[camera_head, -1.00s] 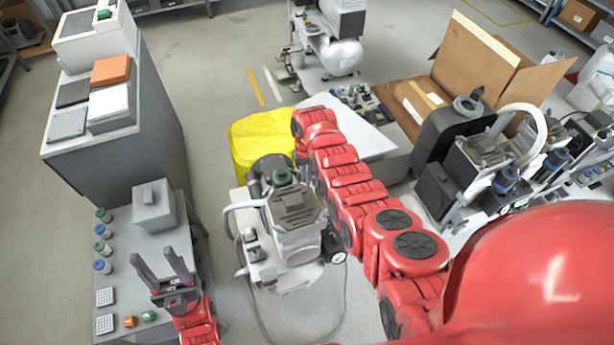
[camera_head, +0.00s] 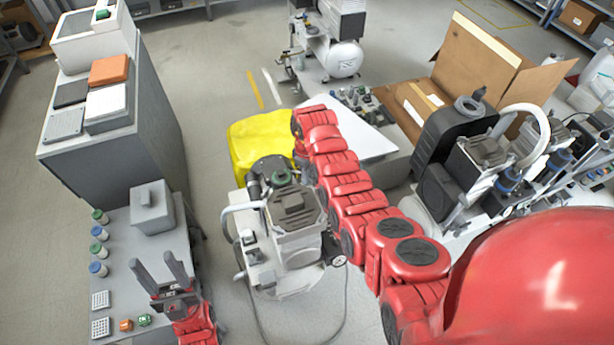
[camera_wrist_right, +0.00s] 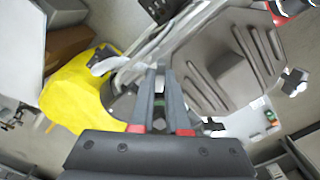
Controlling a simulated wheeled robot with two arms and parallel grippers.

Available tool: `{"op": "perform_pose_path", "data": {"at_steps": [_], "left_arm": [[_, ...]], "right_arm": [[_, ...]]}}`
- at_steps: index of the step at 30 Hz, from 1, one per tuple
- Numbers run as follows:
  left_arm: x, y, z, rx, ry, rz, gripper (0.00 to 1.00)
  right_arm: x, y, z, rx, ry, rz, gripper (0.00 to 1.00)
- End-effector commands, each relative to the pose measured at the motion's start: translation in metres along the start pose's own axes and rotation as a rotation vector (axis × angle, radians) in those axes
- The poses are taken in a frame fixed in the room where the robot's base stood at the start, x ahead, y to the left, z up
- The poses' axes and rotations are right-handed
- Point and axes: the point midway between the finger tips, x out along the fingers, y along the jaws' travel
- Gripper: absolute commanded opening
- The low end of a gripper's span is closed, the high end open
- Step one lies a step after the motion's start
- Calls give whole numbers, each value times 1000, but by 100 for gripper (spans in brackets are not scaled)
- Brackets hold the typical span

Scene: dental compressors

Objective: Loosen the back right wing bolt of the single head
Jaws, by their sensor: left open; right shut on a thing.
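The single head compressor (camera_head: 292,215) stands on the floor at the middle of the head view, with a dark grey ribbed head on top. That head (camera_wrist_right: 225,65) fills the upper right of the right wrist view. My right gripper (camera_wrist_right: 162,75) is shut at the head's edge, its fingers almost together on a small part, apparently a wing bolt, mostly hidden between them. In the head view my right arm covers this gripper. My left gripper (camera_head: 160,265) is open and empty over the grey side table.
The grey table (camera_head: 150,255) holds a grey box (camera_head: 152,207), several capped jars and small parts. A yellow object (camera_head: 258,142) lies behind the compressor. A cardboard box (camera_head: 480,70) and other compressors stand to the right. Floor is clear left of the compressor.

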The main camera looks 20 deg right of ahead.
Motion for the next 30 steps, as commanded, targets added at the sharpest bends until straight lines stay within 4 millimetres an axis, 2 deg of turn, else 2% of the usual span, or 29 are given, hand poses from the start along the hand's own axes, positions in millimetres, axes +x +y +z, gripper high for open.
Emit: {"op": "perform_pose_path", "data": {"at_steps": [20, 21, 26, 30], "left_arm": [[-1, 0, 0, 0, 0, 0, 50], [-2, 0, 0, 0, 0, 0, 50], [-1, 0, 0, 0, 0, 0, 50], [-1, 0, 0, 0, 0, 0, 50]], "right_arm": [[0, 0, 0, -67, 0, 0, 0], [0, 0, 0, -67, 0, 0, 15], [0, 0, 0, -66, 0, 0, 44], [0, 0, 0, -66, 0, 0, 44]]}}
